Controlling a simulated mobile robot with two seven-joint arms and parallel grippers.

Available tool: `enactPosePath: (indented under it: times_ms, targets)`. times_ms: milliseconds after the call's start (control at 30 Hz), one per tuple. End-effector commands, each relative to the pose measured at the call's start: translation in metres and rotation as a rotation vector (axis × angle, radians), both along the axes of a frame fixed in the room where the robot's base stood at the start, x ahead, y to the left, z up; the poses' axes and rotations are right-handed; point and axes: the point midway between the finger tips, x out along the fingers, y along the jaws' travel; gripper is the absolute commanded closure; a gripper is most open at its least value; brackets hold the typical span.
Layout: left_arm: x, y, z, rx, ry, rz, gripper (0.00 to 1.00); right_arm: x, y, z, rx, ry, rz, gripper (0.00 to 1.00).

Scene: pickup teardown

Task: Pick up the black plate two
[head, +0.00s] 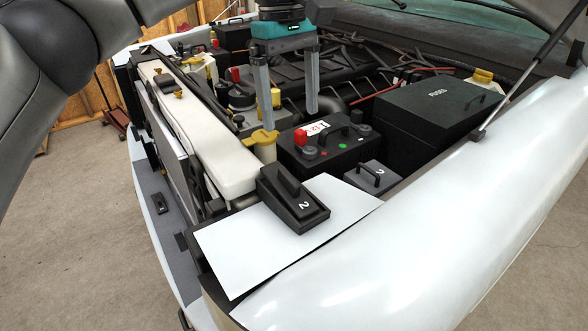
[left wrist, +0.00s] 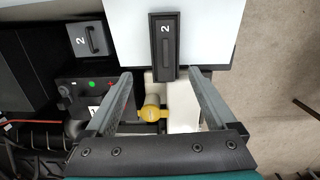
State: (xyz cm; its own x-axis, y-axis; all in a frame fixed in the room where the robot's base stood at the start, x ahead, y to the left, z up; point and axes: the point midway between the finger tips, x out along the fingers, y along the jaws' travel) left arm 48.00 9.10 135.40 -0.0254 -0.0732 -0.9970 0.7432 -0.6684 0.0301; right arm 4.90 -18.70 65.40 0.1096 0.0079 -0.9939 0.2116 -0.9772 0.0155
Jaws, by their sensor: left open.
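A black plate (head: 292,201) marked 2, with a raised bar handle, lies on a white panel near the front corner of the engine bay. It also shows in the left wrist view (left wrist: 165,46), just beyond the fingertips and between their lines. A second, dark grey piece (head: 371,178) marked 2, with a loop handle, sits beside the battery; it is at upper left in the left wrist view (left wrist: 88,38). My left gripper (head: 288,120) is open and empty, fingers pointing down over the bay, behind the black plate in the head view. My right gripper is not in view.
A black battery (head: 325,155) with a red terminal cap and a large black fuse box (head: 430,108) stand nearby. A yellow cap (head: 262,137) rises beside the long white tank (head: 205,135). The white panel (head: 245,250) is bare around the plate. A hood strut (head: 520,70) slants at right.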

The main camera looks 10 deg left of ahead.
Motion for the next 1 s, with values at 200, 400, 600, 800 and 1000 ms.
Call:
enactPosePath:
  times_ms: [200,400,600,800,1000]
  targets:
    - [-0.004,0.001,-0.004,0.082,-0.022,-0.056,0.10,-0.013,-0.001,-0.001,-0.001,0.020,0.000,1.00]
    - [-0.005,0.001,-0.046,0.079,-0.020,-0.055,0.10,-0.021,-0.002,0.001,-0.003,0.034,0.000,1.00]
    - [-0.004,0.001,-0.079,0.075,-0.023,-0.051,0.10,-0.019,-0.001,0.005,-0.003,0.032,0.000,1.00]
    - [-0.005,0.001,-0.092,0.075,-0.024,-0.051,0.10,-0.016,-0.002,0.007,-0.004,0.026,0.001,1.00]
    - [-0.010,0.002,-0.119,0.075,-0.020,-0.052,0.10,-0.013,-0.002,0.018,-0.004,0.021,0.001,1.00]
